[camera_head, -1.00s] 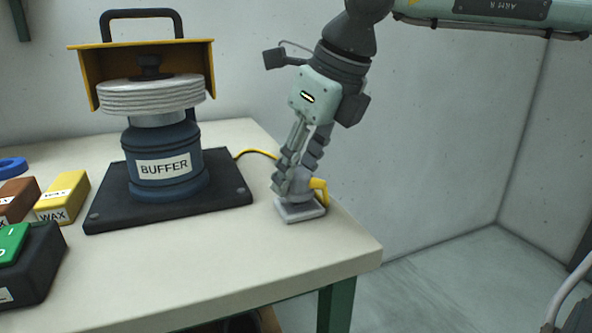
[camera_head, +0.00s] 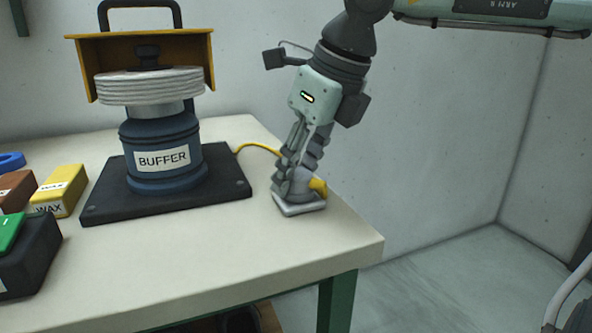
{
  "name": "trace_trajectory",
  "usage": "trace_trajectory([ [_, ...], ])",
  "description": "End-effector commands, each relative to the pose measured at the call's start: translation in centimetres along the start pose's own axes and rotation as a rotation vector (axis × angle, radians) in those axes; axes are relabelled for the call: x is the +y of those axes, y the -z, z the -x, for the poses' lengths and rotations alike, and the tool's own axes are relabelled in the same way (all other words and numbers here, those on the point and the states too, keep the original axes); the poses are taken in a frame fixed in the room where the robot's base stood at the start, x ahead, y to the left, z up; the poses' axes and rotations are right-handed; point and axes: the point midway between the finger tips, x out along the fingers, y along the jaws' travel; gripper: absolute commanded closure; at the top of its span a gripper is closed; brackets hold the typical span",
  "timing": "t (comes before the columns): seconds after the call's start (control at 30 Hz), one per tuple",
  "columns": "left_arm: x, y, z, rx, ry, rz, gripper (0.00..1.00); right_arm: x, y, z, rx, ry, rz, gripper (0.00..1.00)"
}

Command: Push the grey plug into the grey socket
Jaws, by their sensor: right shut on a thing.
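My right gripper (camera_head: 298,192) points down over the grey socket (camera_head: 300,209), a flat square block near the table's right edge. Its fingers are shut on the grey plug (camera_head: 309,190), which is mostly hidden between them. A yellow cord end (camera_head: 319,187) bends out at the plug's right side. The plug is at the socket's top; the fingers hide how deep it sits. My left gripper is not in view.
The buffer (camera_head: 163,158) stands on a dark base plate left of the socket, with a yellow cord (camera_head: 258,148) leading right. Yellow wax (camera_head: 60,190), brown wax (camera_head: 16,192) and a dark switch box (camera_head: 28,262) lie farther left. The table front (camera_head: 240,245) is clear.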

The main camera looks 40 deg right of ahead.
Motion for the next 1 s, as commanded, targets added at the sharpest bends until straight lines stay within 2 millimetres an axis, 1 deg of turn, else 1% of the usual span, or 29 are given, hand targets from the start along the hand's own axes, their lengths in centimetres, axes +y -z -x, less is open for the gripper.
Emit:
trace_trajectory([
  [0.17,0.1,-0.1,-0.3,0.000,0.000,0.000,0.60,0.0,0.1,-0.3,-0.001,0.000,0.000,0.93],
  [0.37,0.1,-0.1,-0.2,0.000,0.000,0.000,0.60,0.0,0.1,-0.2,0.001,0.000,0.000,0.93],
  [0.4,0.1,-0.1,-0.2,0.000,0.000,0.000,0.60,0.0,0.1,-0.2,0.001,0.000,0.000,0.59],
  [0.57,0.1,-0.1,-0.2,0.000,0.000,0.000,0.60,0.0,0.1,-0.2,0.001,0.000,0.000,0.39],
  [0.87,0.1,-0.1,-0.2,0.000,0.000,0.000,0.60,0.0,0.1,-0.1,0.000,0.000,0.000,0.39],
  [0.97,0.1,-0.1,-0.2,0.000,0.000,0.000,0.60,0.0,0.0,0.7,-0.004,0.000,-0.001,0.39],
  [1.0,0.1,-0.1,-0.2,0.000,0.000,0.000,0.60,0.0,-0.1,1.2,-0.005,0.001,-0.002,0.39],
])
